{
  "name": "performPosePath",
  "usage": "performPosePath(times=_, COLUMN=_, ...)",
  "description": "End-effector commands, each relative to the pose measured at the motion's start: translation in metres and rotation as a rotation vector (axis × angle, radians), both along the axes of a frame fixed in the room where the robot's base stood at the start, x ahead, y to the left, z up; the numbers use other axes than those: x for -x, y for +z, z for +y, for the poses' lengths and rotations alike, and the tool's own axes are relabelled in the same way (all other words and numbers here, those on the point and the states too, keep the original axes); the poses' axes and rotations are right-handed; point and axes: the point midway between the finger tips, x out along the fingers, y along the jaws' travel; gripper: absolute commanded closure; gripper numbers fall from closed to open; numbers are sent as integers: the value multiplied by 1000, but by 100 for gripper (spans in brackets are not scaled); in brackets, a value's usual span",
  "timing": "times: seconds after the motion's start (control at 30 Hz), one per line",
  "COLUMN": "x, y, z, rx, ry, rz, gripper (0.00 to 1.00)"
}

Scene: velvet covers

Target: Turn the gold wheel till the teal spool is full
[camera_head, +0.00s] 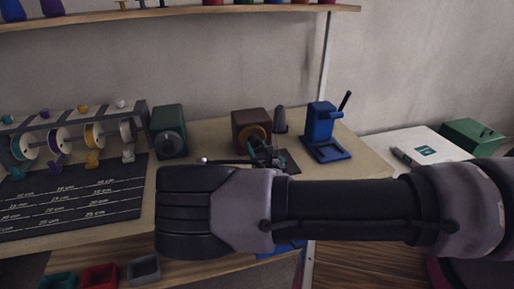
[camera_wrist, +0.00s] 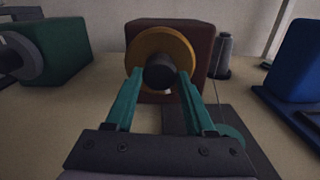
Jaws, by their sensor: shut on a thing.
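The gold wheel (camera_wrist: 160,37) is a round disc with a dark central hub (camera_wrist: 160,70), on the front of a brown box (camera_wrist: 200,50). It also shows in the head view (camera_head: 256,130), partly behind my gripper. My gripper (camera_wrist: 160,78) has teal fingers, one on each side of the dark hub, and is shut on it. A spool with teal rims (camera_head: 19,148) hangs at the left end of a rack; how full it is cannot be told. A teal round piece (camera_wrist: 233,134) shows low behind my right finger, mostly hidden; I cannot tell what it is.
A green box (camera_head: 168,131) with a grey disc stands left of the brown box. A grey spool (camera_wrist: 226,54) stands just right of it, then a blue lever device (camera_head: 322,128). A black marked mat (camera_head: 75,200) lies at the left. Small bins (camera_head: 144,268) sit below the table.

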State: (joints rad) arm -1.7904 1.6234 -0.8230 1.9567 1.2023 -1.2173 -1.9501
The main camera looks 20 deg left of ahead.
Motion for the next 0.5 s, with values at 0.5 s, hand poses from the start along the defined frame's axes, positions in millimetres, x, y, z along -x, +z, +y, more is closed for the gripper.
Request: performPosePath(times=0.5, x=0, y=0, z=-1, rx=-391, ry=-1, rz=241, gripper=100)
